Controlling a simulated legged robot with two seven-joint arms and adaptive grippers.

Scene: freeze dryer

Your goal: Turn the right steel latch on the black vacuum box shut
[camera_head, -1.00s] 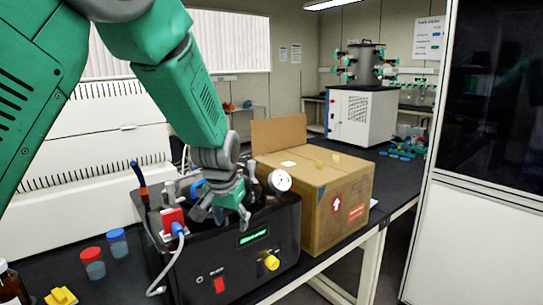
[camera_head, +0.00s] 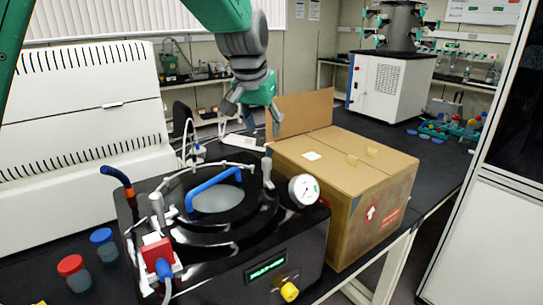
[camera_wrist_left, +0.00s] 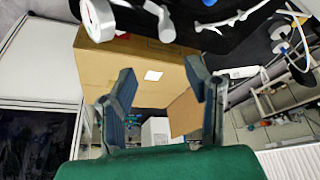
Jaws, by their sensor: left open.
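The black vacuum box (camera_head: 285,245) stands on the dark bench in the lower middle of the head view. Its round lid has a clear window and a blue handle (camera_head: 214,187). The right steel latch (camera_head: 267,168) stands up at the lid's right rim, beside the white gauge (camera_head: 304,190). The left steel latch (camera_head: 157,207) is at the opposite rim. My left gripper (camera_head: 252,115) is open and empty, above and behind the right latch, apart from it. In the wrist view, its open fingers (camera_wrist_left: 160,85) show below the box's edge (camera_wrist_left: 190,14). My right gripper is out of view.
A cardboard box (camera_head: 335,185) with a raised flap stands directly right of the vacuum box. Red-capped (camera_head: 73,272) and blue-capped (camera_head: 104,244) jars stand at left. A white ribbed machine (camera_head: 85,130) is behind them. A hose and cable rise near the box's left side.

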